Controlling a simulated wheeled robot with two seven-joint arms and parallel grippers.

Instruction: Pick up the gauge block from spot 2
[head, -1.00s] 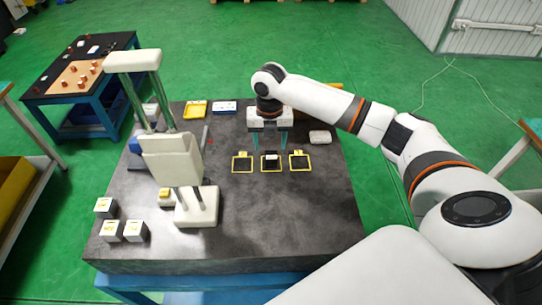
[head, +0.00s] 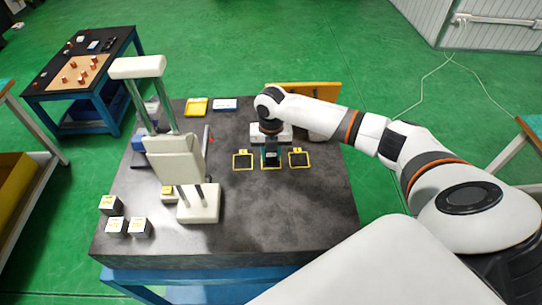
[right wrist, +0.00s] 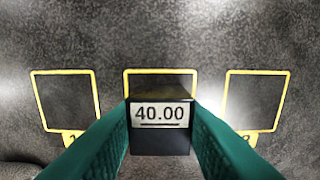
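The gauge block (right wrist: 160,125) is a dark block with a white "40.00" label, in the right wrist view at the middle yellow-outlined spot (right wrist: 160,72). In the head view the spot's yellow outline (head: 272,168) shows below the gripper. My right gripper (right wrist: 160,130) has its green fingers against the block's two sides, with no clear gap. In the head view my right gripper (head: 271,157) reaches down over the middle spot. The spot's tab is hidden by block and fingers. Whether the block is clear of the table cannot be told. My left gripper is not in view.
Outlined spots lie left (head: 243,161) and right (head: 299,160) of the middle one and look empty. A cream upright device (head: 199,203) stands on the dark table (head: 285,220). Several labelled cubes (head: 116,226) sit at front left; yellow (head: 196,106) and blue (head: 224,105) trays at back.

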